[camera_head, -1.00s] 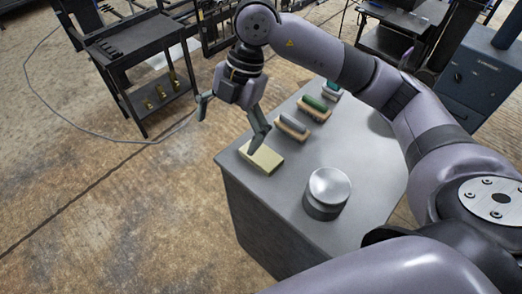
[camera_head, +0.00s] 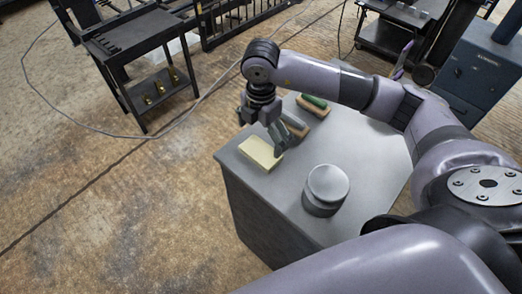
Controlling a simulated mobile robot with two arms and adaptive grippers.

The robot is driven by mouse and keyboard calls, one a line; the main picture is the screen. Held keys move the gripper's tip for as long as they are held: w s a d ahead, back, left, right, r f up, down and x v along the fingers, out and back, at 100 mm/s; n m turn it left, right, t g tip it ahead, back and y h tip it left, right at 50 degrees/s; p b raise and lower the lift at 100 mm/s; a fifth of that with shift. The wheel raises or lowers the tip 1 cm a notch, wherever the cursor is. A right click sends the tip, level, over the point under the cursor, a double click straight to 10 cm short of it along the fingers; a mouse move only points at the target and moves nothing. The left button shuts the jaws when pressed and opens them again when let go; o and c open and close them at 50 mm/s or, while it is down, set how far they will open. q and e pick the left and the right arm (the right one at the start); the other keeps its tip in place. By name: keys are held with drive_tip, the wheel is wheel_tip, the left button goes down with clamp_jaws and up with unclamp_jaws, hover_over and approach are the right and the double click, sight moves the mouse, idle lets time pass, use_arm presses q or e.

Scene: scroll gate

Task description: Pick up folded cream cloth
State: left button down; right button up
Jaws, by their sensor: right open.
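The folded cream cloth (camera_head: 260,154) lies flat near the left corner of the grey cabinet top (camera_head: 293,216). My right gripper (camera_head: 260,135) is open above the back edge of the cloth. One finger reaches down close to the cloth's right back side; whether it touches cannot be told. The gripper is empty. My left gripper is not in view.
A round metal canister (camera_head: 326,189) stands in front of the cloth to the right. A brush with a green top (camera_head: 314,103) and a grey-topped one (camera_head: 294,124) lie behind, partly hidden by my right arm. A black cart (camera_head: 139,50) stands at the back left.

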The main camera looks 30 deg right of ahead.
sight(261, 151)
drive_tip(key=shift+s+f+p, duration=0.1)
drive_tip(key=shift+f+p, duration=0.3)
drive_tip(key=shift+f, duration=0.2)
wheel_tip(261, 151, down, 4)
drive_tip(key=shift+s+a+r+p, duration=0.1)
drive_tip(key=shift+r+p, duration=0.1)
drive_tip(key=shift+p, duration=0.35)
drive_tip(key=shift+f, duration=0.35)
drive_tip(key=shift+c, duration=0.2)
drive_tip(key=c, duration=0.8)
wheel_tip(261, 151, up, 20)
drive_tip(key=b, duration=0.2)
